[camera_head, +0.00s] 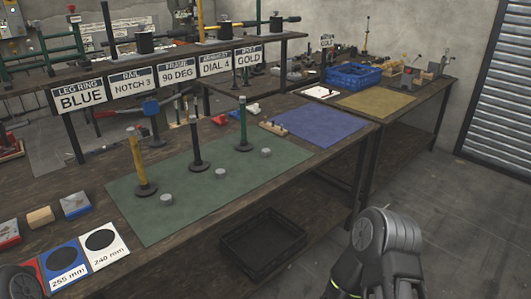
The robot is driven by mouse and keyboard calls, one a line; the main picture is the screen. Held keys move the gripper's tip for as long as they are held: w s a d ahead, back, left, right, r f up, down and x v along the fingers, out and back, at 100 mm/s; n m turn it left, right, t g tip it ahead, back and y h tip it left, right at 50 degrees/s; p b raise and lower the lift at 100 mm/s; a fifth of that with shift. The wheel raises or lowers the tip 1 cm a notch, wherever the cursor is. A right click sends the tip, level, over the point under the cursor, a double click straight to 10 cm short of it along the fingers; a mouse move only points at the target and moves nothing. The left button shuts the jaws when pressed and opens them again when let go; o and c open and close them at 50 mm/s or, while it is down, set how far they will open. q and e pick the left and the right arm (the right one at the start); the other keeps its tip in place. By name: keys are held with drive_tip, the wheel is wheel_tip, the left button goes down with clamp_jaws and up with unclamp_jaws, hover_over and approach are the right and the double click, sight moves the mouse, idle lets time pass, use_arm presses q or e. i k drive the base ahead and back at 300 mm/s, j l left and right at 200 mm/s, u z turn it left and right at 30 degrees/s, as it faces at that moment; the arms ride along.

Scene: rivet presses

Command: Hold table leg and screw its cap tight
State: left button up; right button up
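Three upright table legs on round dark bases stand on the green mat (215,190): a yellow leg (140,165), a black leg (196,143) and a green leg (243,125). Several small grey round pieces, probably caps, lie in front of them: a near one (167,199), a middle one (220,174) and a far one (265,152). Each is apart from its leg. Part of my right arm shows at lower right and a bit of my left arm at the lower left corner. Neither gripper's fingers can be seen.
Signs (80,97) reading BLUE, NOTCH 3, 90 DEG, DIAL 4 and GOLD line a raised shelf. Cards marked 255 mm (68,277) and 240 mm (105,258) lie at near left. A blue mat (320,126) is farther right. A black crate (262,245) sits below the table's front edge.

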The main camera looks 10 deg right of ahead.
sight(243, 145)
drive_tip(key=l+u, duration=0.15)
drive_tip(key=u, duration=0.5)
drive_tip(key=l+u, duration=0.3)
drive_tip(key=l, duration=0.35)
drive_tip(key=l+u, duration=0.3)
drive_tip(key=l, duration=0.3)
drive_tip(key=k+l+u, duration=0.1)
drive_tip(key=l+u, duration=0.2)
drive_tip(key=l, duration=0.3)
drive_tip(key=k+l, duration=0.1)
drive_tip(key=l, duration=0.7)
drive_tip(key=k+l, duration=0.15)
drive_tip(key=l, duration=0.2)
drive_tip(key=k+l, duration=0.1)
drive_tip(key=l, duration=0.3)
drive_tip(key=u, duration=0.05)
